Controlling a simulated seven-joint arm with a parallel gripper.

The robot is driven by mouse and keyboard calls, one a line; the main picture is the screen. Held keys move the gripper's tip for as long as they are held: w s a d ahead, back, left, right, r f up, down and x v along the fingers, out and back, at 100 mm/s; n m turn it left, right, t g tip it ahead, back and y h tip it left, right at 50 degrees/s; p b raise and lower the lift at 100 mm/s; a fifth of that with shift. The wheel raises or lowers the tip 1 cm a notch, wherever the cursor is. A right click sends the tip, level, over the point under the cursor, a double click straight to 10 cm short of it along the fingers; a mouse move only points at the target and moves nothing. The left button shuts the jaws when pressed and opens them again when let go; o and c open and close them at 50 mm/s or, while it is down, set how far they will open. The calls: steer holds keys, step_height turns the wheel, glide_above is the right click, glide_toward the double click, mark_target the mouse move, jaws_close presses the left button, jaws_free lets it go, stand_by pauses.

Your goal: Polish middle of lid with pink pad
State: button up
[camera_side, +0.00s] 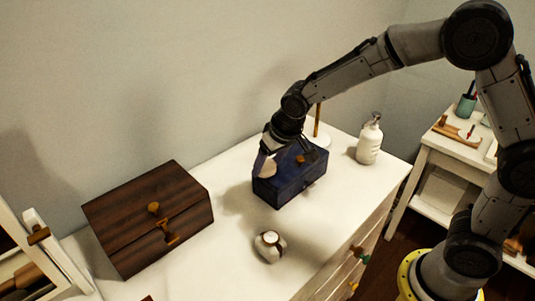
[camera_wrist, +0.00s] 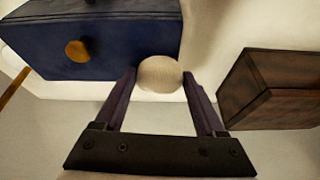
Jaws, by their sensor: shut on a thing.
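My gripper (camera_side: 268,157) is shut on a pale, rounded pad (camera_wrist: 160,74), which looks cream to pinkish. The pad also shows in the side view (camera_side: 268,170), at the left end of the dark blue box (camera_side: 290,185). In the wrist view the pad sits between my two fingertips, beside the edge of the blue box (camera_wrist: 125,45). I cannot tell whether pad and box touch. The blue box has a closed lid with a brass knob (camera_wrist: 78,51). My gripper partly hides its lid in the side view. A dark brown wooden box (camera_side: 150,215) with brass knobs stands to the left.
A small round white-and-dark object (camera_side: 269,245) stands on the white dresser top (camera_side: 225,250) in front of the blue box. A white pump bottle (camera_side: 369,142) stands at right. A thin brass-coloured post (camera_side: 317,120) rises behind the blue box.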

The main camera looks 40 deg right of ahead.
mark_target(297, 150)
steer(key=shift+d+f, duration=0.1)
steer(key=shift+d, duration=7.45)
steer(key=shift+a, duration=7.75)
steer(key=shift+d+r, duration=0.1)
steer(key=shift+r, duration=4)
steer(key=shift+f, duration=0.15)
steer(key=shift+s+d+f, duration=0.1)
steer(key=shift+d+f, duration=0.05)
steer(key=shift+f, duration=0.8)
steer(key=shift+s+d+f, duration=0.1)
steer(key=shift+f, duration=0.9)
steer(key=shift+s+d+f, duration=0.1)
steer(key=shift+d+f, duration=0.05)
steer(key=shift+f, duration=0.8)
steer(key=shift+f, duration=1)
